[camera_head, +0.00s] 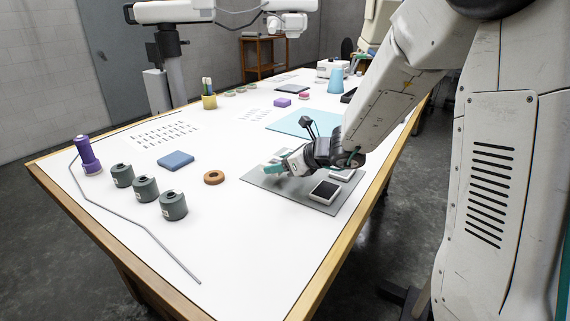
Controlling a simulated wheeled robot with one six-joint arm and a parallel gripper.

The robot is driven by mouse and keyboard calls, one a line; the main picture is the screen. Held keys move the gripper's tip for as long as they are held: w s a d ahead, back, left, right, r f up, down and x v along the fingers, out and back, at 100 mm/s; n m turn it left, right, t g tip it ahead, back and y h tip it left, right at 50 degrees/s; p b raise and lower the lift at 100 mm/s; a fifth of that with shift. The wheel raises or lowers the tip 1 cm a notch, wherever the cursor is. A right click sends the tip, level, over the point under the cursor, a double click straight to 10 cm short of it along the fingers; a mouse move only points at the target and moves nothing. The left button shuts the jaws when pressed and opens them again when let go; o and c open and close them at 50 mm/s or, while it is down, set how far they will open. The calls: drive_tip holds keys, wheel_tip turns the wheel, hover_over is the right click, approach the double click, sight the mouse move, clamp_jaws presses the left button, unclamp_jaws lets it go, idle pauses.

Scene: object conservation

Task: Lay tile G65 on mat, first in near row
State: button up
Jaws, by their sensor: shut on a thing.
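The grey mat (290,192) lies near the table's right edge. A tile with a dark top and pale rim (324,191) lies on its near part. A pale tile (343,174) shows behind that one, partly hidden by my wrist. My gripper (275,168) is low over the left part of the mat, with teal at its fingertips. It is shut on a tile that is mostly hidden by the fingers. I cannot tell whether that tile touches the mat. No tile label is readable, so I cannot pick out G65.
A brown ring (214,177), a blue block (176,160) and several dark grey cylinders (173,205) stand left of the mat. A bent grey rod (140,228) and a purple bottle (88,155) are farther left. A light blue sheet (290,122) lies behind.

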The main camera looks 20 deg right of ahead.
sight(281, 179)
drive_tip(key=shift+w, duration=0.8)
drive_tip(key=shift+d+f, duration=0.2)
drive_tip(key=shift+f, duration=0.7)
drive_tip(key=shift+d+f, duration=0.15)
drive_tip(key=shift+f, duration=0.75)
drive_tip(key=shift+f, duration=0.15)
drive_tip(key=o, duration=1.1)
